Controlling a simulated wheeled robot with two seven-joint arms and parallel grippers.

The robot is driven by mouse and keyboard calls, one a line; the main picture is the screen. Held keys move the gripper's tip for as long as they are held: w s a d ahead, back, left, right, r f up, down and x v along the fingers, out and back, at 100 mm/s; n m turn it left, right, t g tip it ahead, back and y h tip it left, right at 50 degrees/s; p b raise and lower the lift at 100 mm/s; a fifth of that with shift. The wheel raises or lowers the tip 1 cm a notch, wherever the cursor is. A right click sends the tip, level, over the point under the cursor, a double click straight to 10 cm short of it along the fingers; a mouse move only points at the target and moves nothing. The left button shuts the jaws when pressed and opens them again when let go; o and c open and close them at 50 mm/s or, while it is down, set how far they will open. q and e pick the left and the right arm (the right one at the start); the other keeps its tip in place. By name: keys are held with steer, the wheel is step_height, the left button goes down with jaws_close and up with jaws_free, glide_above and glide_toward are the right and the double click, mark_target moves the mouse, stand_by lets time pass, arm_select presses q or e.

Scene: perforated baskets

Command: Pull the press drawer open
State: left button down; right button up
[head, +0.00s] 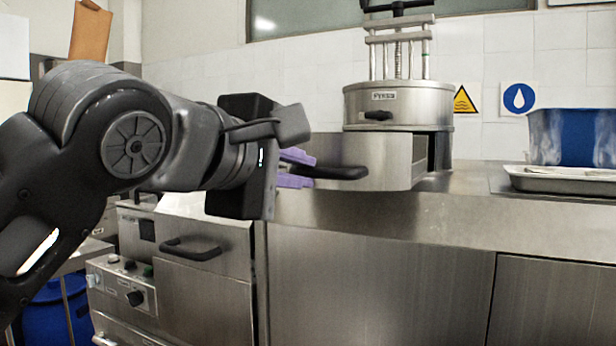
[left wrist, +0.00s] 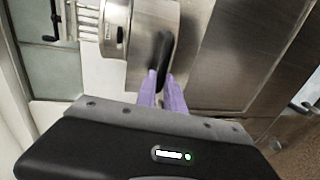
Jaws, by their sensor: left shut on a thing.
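The press (head: 398,107) is a round steel body with a screw frame on top, standing on the steel counter. Its drawer (head: 390,165) sticks out to the left from under the round body, with a dark gap at its right side. A black handle (head: 345,172) is on the drawer's left front. My left gripper (head: 312,171), with purple fingers, is shut on this handle. In the left wrist view the purple fingers (left wrist: 161,90) close around the lower end of the black handle (left wrist: 163,52). My right gripper is not in view.
Steel cabinets with a black handle (head: 191,251) and a control panel (head: 125,285) are below my left arm. A tiled wall is behind.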

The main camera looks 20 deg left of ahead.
arm_select(q)
steer(key=shift+f, duration=0.15)
steer(key=c, duration=1.6)
jaws_free()
steer(key=shift+s, duration=0.3)
steer(key=shift+o, duration=0.7)
steer(key=shift+w, duration=0.1)
steer(key=v, duration=0.8)
steer(key=shift+w, duration=0.1)
